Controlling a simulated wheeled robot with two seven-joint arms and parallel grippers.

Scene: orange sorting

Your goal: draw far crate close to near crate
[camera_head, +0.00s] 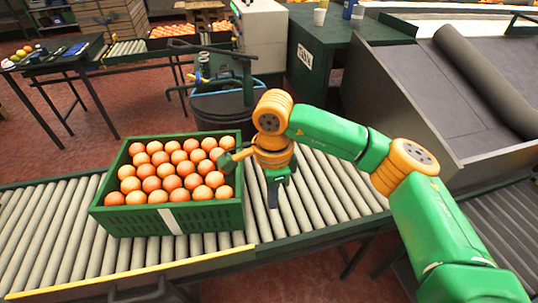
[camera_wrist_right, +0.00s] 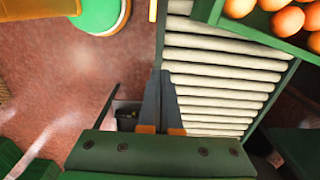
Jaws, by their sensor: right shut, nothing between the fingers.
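One green crate (camera_head: 212,217) full of oranges sits upright on the near roller conveyor, with a pale strip on its front wall. It is the only crate I see on that conveyor, so I cannot tell whether it is the far or the near one. My right gripper (camera_head: 273,203) is just right of the crate, pointing down over bare rollers, shut and empty. In the right wrist view its fingers (camera_wrist_right: 161,78) are together beside the rollers, and a corner of the crate (camera_wrist_right: 245,28) shows at the top right. My left gripper is not in view.
The roller conveyor (camera_head: 315,195) is bare right of the crate. Its front edge has a yellow strip (camera_head: 150,273). Behind stand a dark bin (camera_head: 220,108), a green cabinet (camera_head: 318,55) and a table with fruit (camera_head: 55,60). More oranges (camera_head: 175,31) lie farther back.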

